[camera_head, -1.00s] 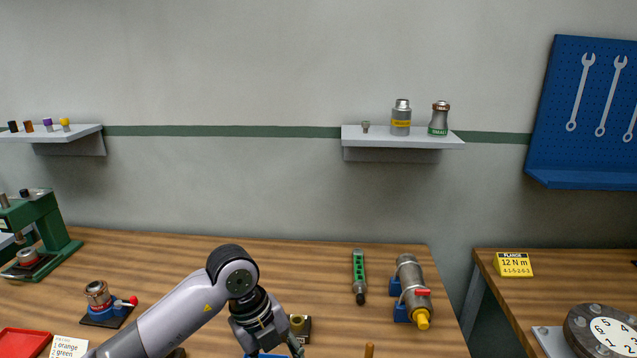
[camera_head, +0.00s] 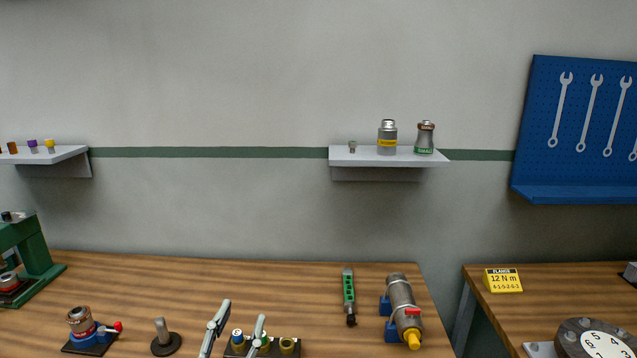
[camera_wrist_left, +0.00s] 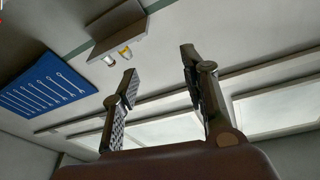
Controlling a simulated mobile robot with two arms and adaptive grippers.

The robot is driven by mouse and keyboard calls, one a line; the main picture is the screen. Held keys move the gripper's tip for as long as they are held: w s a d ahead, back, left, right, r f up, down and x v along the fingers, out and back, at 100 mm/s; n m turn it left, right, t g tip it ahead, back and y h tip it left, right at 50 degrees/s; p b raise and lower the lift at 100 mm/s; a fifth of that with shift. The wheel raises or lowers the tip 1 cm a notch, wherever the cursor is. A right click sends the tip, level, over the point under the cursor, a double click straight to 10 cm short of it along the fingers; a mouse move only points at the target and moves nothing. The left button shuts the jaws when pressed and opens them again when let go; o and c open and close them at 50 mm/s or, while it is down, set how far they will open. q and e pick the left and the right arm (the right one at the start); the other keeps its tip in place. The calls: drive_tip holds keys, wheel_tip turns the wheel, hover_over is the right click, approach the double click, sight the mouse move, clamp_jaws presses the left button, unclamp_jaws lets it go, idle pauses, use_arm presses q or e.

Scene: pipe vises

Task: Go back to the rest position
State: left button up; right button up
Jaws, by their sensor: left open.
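My left gripper (camera_head: 238,327) shows at the bottom of the head view, its two fingers spread and pointing up, with nothing between them. The fingers overlap the view of a dark block with several fittings (camera_head: 288,346) on the bench; I cannot tell the distance between them. In the left wrist view the same gripper (camera_wrist_left: 158,66) is open and empty, facing up toward the wall and ceiling. My right gripper is in neither view.
The wooden bench (camera_head: 200,280) holds a pipe vise (camera_head: 84,325), a dark post on a round base (camera_head: 164,338), a green tool (camera_head: 348,295) and a clamped grey cylinder (camera_head: 402,305). A yellow flange card (camera_head: 503,281) stands on the right bench. A wall shelf (camera_head: 385,158) holds small containers.

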use_arm(q)
drive_tip(key=s+a+f+n+g+y, duration=0.35)
drive_tip(key=a+f+g, duration=0.2)
drive_tip(key=f, duration=0.55)
drive_tip(key=s+a+f+g, duration=0.1)
drive_tip(key=s+f+g, duration=0.6)
drive_tip(key=s, duration=0.4)
drive_tip(key=s+a+f+g, duration=0.1)
drive_tip(key=s+f+g, duration=0.3)
drive_tip(key=s+f, duration=0.7)
wheel_tip(320, 180, down, 24)
drive_tip(key=s+r+g, duration=0.1)
drive_tip(key=s, duration=0.1)
drive_tip(key=s+a+f+m+g, duration=0.1)
drive_tip(key=s+a+f, duration=0.2)
drive_tip(key=s+f, duration=1.4)
drive_tip(key=shift+f, duration=0.2)
